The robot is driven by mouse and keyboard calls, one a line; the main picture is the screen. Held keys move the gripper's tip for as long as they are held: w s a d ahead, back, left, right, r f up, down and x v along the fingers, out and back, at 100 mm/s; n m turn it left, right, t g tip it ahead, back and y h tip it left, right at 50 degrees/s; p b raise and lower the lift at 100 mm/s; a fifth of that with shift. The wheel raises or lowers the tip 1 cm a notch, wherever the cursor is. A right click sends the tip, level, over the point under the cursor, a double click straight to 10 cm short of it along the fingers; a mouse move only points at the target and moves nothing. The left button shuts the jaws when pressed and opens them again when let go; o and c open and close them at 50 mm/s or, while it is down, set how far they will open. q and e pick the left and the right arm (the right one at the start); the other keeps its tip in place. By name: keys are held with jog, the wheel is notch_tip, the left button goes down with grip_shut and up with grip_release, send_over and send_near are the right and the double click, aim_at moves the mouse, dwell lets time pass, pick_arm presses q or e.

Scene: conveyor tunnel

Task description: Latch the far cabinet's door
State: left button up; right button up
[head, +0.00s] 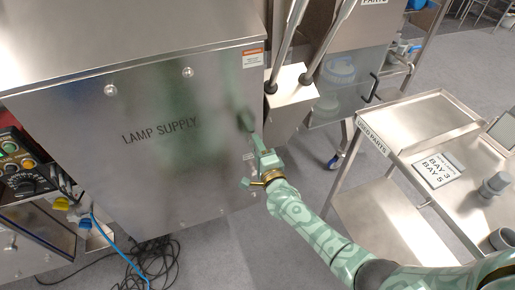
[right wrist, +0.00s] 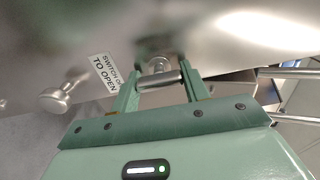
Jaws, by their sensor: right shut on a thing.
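The steel cabinet marked LAMP SUPPLY (head: 165,165) fills the left of the head view. Its front door looks flush with the body; I cannot tell if it is latched. My right gripper (head: 258,168) is at the door's right edge. In the right wrist view the gripper (right wrist: 160,76) is shut on a small metal latch handle (right wrist: 158,66), with one finger on each side of it. A round metal knob (right wrist: 58,97) sits to the left, beside a label (right wrist: 106,73) reading in part TO OPEN. My left gripper is not in view.
A clear-fronted cabinet (head: 343,80) is behind. A control box (head: 22,160) and blue cable (head: 118,250) are at the left. Floor shows between cabinet and trolley.

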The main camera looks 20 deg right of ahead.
jog(key=shift+f, duration=0.1)
jog(key=o, duration=1)
jog(key=shift+s, duration=0.15)
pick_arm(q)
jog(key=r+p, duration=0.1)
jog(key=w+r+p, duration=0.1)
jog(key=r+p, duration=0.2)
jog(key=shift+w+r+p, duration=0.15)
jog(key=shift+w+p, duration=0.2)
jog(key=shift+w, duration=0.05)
pick_arm(e)
jog(key=s, duration=1.6)
jog(key=shift+d, duration=0.3)
